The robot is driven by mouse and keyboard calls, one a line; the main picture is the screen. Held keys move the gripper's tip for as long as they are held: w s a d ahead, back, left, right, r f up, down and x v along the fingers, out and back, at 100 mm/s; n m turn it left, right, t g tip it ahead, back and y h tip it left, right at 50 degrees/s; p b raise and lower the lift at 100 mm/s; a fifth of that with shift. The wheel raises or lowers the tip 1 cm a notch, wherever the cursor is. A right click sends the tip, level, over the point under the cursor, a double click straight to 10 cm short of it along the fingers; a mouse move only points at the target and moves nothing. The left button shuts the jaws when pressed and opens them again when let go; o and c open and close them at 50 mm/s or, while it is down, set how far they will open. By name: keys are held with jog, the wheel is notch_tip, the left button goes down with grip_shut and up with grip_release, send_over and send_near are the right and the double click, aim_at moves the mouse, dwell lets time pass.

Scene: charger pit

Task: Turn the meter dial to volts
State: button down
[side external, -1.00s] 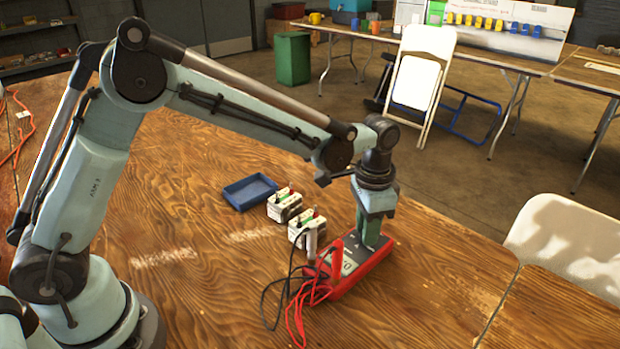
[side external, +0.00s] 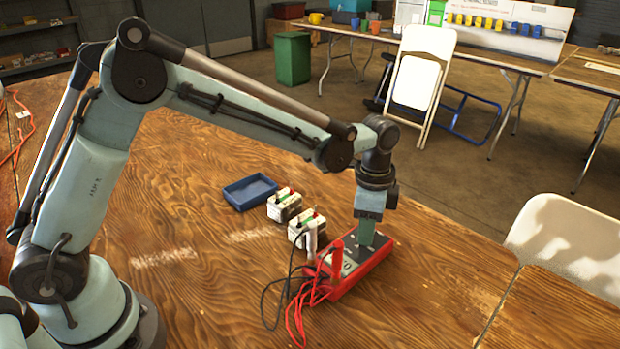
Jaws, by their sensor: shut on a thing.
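The meter (side external: 378,262) is a red-edged box with a dark grey face, lying on the wooden table. Its red and black leads (side external: 312,285) bunch at its left end. My gripper (side external: 366,240) points straight down onto the meter's face from above. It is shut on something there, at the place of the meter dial. The dial itself is hidden by the gripper, and its setting cannot be read from this view.
Two small white battery-like blocks (side external: 284,206) with green and red tops stand left of the meter, behind the leads. A blue tray (side external: 250,191) lies farther left. The wooden table (side external: 200,300) is clear in front. A white folding chair (side external: 565,245) stands at the right edge.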

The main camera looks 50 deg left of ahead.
jog(key=c, duration=0.9)
grip_release()
notch_tip(320, 180, up, 12)
jog(key=shift+r, duration=0.1)
jog(key=s+a+n+t, duration=0.2)
jog(key=s+a+n, duration=0.2)
jog(key=s, duration=0.1)
jog(key=s+a+f+n+t, duration=0.1)
jog(key=s+a+n+t, duration=0.1)
jog(key=s+a+n, duration=0.2)
jog(key=s+a+f+n+t, duration=0.1)
jog(key=s+a+n+t, duration=0.2)
jog(key=s+a+n, duration=0.1)
jog(key=shift+s+a+f, duration=0.1)
jog(key=shift+s+a, duration=0.3)
jog(key=shift+s, duration=0.25)
jog(key=shift+s+a+f, duration=0.1)
jog(key=shift+s+a, duration=0.25)
jog(key=shift+s, duration=0.3)
